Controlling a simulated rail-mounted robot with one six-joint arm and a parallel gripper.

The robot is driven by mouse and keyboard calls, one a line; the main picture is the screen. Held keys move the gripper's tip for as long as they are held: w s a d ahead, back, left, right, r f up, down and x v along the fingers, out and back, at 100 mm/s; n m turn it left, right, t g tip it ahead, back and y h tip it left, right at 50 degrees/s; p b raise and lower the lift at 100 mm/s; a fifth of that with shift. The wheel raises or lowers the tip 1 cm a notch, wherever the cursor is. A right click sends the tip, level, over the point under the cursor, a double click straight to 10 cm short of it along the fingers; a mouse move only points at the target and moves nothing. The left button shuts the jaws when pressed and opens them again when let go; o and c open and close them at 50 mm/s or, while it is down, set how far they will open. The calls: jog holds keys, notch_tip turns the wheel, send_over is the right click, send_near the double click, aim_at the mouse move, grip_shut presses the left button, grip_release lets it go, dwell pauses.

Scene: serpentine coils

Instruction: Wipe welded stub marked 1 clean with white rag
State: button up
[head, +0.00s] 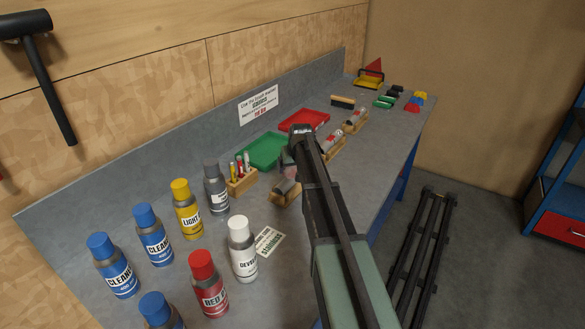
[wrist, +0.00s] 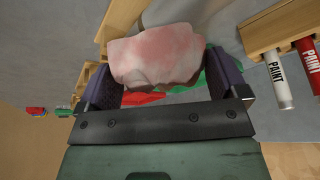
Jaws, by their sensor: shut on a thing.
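My gripper (wrist: 164,82) is shut on the white rag (wrist: 155,55), which is crumpled and stained pink. In the head view a small pinkish part of the rag (head: 290,171) shows beside my arm, over the nearest welded stub (head: 285,187). That grey stub lies in a wooden cradle (head: 283,200). In the wrist view a grey rounded surface (wrist: 190,14), likely this stub, shows just behind the rag. I cannot tell whether they touch. I cannot read a number on the stub. Two more stubs (head: 333,141) (head: 356,118) lie in cradles farther along the bench.
A wooden rack of paint markers (head: 242,170) stands left of the near stub. A green tray (head: 263,150) and a red tray (head: 304,120) lie behind. Several spray cans (head: 242,250) crowd the near bench. A printed card (head: 266,242) lies beside them.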

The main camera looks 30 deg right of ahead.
aim_at(289, 170)
jog(key=shift+w+d, duration=0.15)
jog(key=shift+d, duration=0.05)
jog(key=shift+w+d, duration=0.45)
jog(key=shift+d, duration=0.3)
jog(key=shift+w+d, duration=0.4)
jog(key=shift+d, duration=0.35)
jog(key=shift+s+a+f, duration=0.1)
jog(key=shift+s+a, duration=0.05)
jog(key=shift+s, duration=0.05)
jog(key=shift+s+a+r, duration=0.1)
jog(key=shift+s+a, duration=0.3)
jog(key=shift+a, duration=0.35)
jog(key=shift+s+a+r, duration=0.1)
jog(key=shift+s+a, duration=0.25)
jog(key=shift+a, duration=0.35)
jog(key=shift+s+a+f, duration=0.15)
jog(key=shift+s+a, duration=0.2)
jog(key=shift+a, duration=0.15)
jog(key=shift+s+a, duration=0.3)
jog(key=shift+a, duration=0.2)
jog(key=shift+s+a, duration=0.25)
jog(key=shift+a, duration=0.2)
